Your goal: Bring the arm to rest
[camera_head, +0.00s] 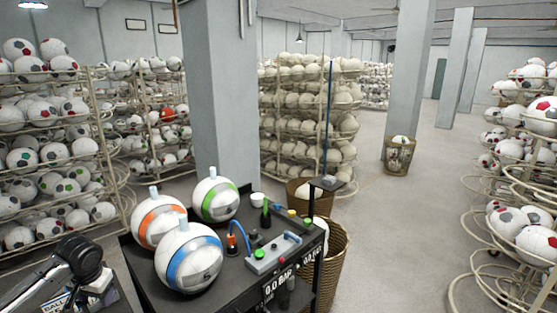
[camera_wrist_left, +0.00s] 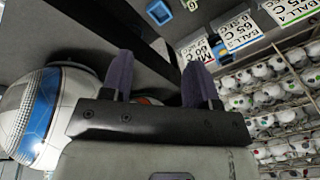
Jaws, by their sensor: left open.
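My left arm comes in at the lower left of the head view. In the left wrist view its gripper (camera_wrist_left: 160,78) shows two dark purple fingers, spread apart with nothing held between them. Three white balls rest on the black bench (camera_head: 140,262): one with an orange ring (camera_head: 158,222), one with green (camera_head: 216,200) and one with blue (camera_head: 188,259). The arm is left of the balls and apart from them in the head view. The blue-ringed ball also shows at the left of the wrist view (camera_wrist_left: 42,115). My right gripper is not in view.
A grey device (camera_head: 273,256) with buttons and a 0.0 BAR display (camera_head: 279,284) sits on the bench's right side. Wicker baskets (camera_head: 335,262) stand beside it. Ball racks (camera_head: 45,150) line the left, with more at right (camera_head: 535,180). Printed labels (camera_wrist_left: 238,32) show in the wrist view.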

